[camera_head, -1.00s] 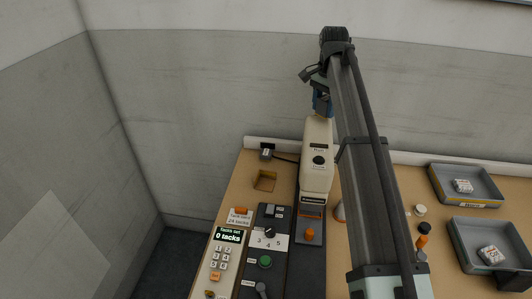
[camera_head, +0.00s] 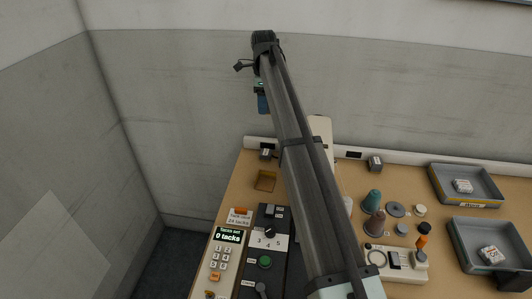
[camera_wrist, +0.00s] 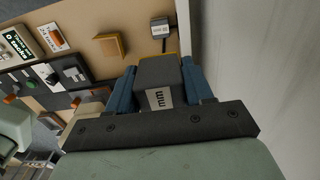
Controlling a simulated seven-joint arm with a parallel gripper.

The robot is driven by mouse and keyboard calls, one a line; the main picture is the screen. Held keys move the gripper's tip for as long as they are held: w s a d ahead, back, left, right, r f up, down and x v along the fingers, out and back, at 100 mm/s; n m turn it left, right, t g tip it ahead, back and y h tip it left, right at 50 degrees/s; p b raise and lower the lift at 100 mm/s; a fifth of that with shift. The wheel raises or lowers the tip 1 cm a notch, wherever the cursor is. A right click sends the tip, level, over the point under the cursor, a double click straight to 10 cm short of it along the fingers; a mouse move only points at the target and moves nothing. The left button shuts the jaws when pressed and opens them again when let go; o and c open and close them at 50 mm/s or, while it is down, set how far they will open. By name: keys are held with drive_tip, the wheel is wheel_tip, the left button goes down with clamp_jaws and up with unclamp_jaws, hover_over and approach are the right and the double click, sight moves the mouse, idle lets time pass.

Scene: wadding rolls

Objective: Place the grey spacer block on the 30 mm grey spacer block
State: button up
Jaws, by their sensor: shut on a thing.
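My gripper (camera_wrist: 165,88) is shut on a dark grey block (camera_wrist: 158,76) with a white label reading "mm", held between its blue fingers. In the head view my gripper (camera_head: 262,103) is raised against the back wall, at the upper middle; the held block cannot be made out there. A small grey block (camera_head: 265,154) with a pale label sits at the table's back left; it also shows in the wrist view (camera_wrist: 160,29), beyond the held block and apart from it. A similar grey block (camera_head: 375,163) stands further right. I cannot read either label's size.
A shallow yellow-brown box (camera_head: 265,181) lies in front of the back-left block. My arm covers much of the pale machine (camera_head: 320,128). Spools (camera_head: 374,201) and two grey trays (camera_head: 466,202) are at right.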

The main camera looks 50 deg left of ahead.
sight(264, 152)
wheel_tip(264, 152, down, 18)
idle(0.7)
drive_tip(key=shift+f, duration=0.15)
drive_tip(key=o, duration=1.1)
wheel_tip(264, 152, up, 12)
drive_tip(key=shift+r, duration=0.2)
